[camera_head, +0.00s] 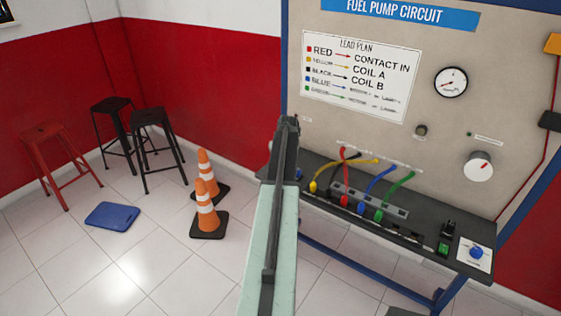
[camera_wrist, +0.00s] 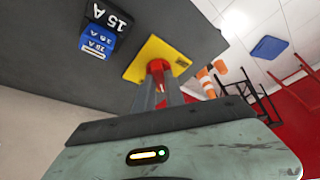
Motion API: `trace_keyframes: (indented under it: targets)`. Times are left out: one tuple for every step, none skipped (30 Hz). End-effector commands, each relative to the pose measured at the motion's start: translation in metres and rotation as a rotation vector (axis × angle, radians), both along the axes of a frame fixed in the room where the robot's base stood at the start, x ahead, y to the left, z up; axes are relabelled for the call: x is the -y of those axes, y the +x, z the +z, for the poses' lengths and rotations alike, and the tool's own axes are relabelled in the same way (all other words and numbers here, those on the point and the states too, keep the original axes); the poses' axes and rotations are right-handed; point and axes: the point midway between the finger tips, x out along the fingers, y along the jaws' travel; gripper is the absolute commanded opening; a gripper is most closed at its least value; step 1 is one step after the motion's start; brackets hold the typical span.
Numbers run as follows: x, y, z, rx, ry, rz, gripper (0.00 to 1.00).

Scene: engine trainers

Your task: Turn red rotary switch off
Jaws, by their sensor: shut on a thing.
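The red rotary switch (camera_wrist: 157,68) sits on a yellow square plate (camera_wrist: 142,72) on the dark bench top in the wrist view. My gripper (camera_wrist: 160,84) is shut on the red knob, with its grey fingers at the knob's sides and partly covering it. The knob's pointing direction cannot be made out. In the head view my arm reaches up to the left end of the bench, and the red switch is hidden behind it.
Blue and black fuse blocks (camera_wrist: 98,38) stand near the plate. The bench (camera_head: 430,240) also carries coloured leads (camera_head: 345,180) and a blue knob (camera_head: 476,252). A panel with a white dial (camera_head: 478,166) rises behind. Orange cones (camera_head: 207,215) and stools (camera_head: 155,130) stand left.

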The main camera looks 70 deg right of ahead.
Motion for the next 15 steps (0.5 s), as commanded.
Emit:
trace_keyframes:
  targets:
    - [0.0008, -0.001, -0.0002, 0.0, 0.002, 0.042, 0.0]
    - [0.0011, -0.001, -0.0002, 0.0, 0.002, 0.071, 0.0]
    - [0.0012, -0.0011, -0.0002, -0.001, 0.002, 0.109, 0.0]
    - [0.0014, -0.0015, -0.0002, -0.001, 0.002, 0.138, 0.0]
    - [0.0015, -0.0015, -0.0002, -0.001, 0.003, 0.166, 0.0]
    - [0.002, -0.0019, -0.0002, -0.001, 0.002, 0.203, 0.0]
    - [0.0022, -0.002, -0.0002, -0.001, 0.002, 0.231, 0.0]
    - [0.0023, -0.0019, -0.0002, 0.0, 0.002, 0.259, 0.0]
    - [0.0023, -0.002, -0.0002, -0.001, 0.002, 0.297, 0.0]
    - [0.0025, -0.0019, -0.0002, -0.001, 0.003, 0.324, 0.0]
    - [0.0027, -0.0017, -0.0001, 0.0, 0.002, 0.35, 0.0]
    - [0.0027, -0.0019, -0.0003, -0.001, 0.002, 0.385, 0.0]
    - [0.0028, -0.0021, -0.0003, -0.002, 0.002, 0.409, 0.0]
    - [0.0031, -0.002, -0.0002, -0.001, 0.002, 0.432, 0.0]
    - [0.0032, -0.0022, -0.0002, -0.001, 0.001, 0.464, 0.0]
